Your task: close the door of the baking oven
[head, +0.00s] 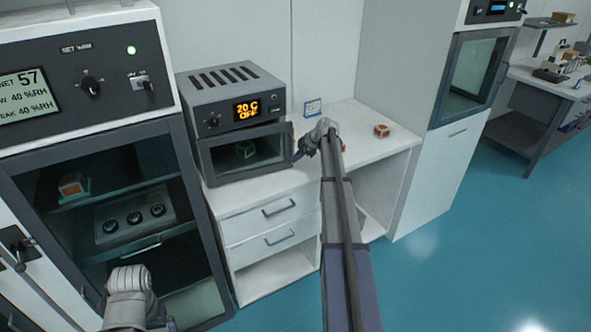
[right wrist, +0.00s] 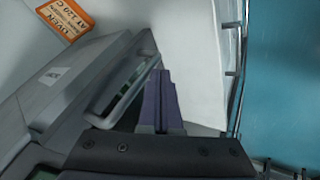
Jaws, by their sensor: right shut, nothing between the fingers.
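The baking oven (head: 222,92) is a grey box with an orange "20 C OFF" display, standing on the white bench. Its windowed door (head: 206,163) is on the front, at or near the closed position; I cannot tell whether a small gap is left. A green-marked block shows behind the glass. My right gripper (head: 301,152) is beside the door's right edge. In the right wrist view its fingers (right wrist: 160,100) are together and empty, close to the door handle (right wrist: 121,88); contact is unclear. My left gripper (head: 135,287) is low at left, its fingers hidden.
A large humidity cabinet (head: 190,190) with a glass door stands left of the oven. An orange-and-white block (head: 381,131) and a small sign (head: 313,107) are on the bench. A tall white cabinet (head: 430,180) stands at right. The blue floor is clear.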

